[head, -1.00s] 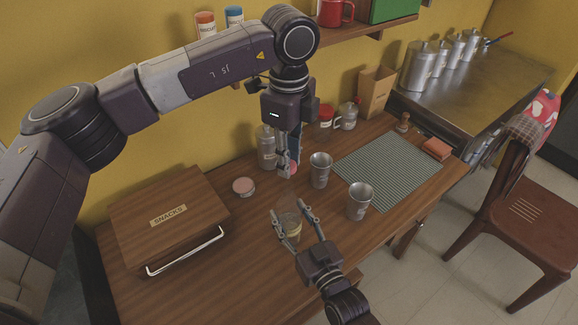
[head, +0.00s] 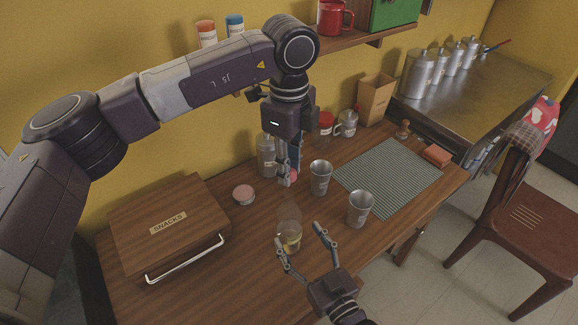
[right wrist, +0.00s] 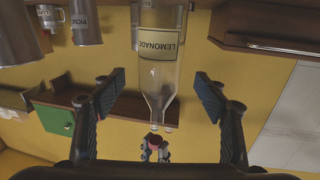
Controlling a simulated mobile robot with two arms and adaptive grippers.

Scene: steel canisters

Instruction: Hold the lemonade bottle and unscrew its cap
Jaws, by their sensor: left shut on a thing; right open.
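The clear lemonade bottle (head: 289,228) stands upright on the wooden table, with pale liquid low inside. In the right wrist view it appears upside down, with its LEMONADE label (right wrist: 158,45) and narrowing neck. My right gripper (head: 299,234) is open at the bottle's near right side. In the right wrist view its fingers (right wrist: 160,86) stand apart on either side of the bottle, with clear gaps. My left gripper (head: 286,181) points down above the bottle's mouth, shut on a small reddish cap (right wrist: 154,141). Whether cap and neck touch is unclear.
A striped mat (head: 388,177) lies further right. The front left table is clear.

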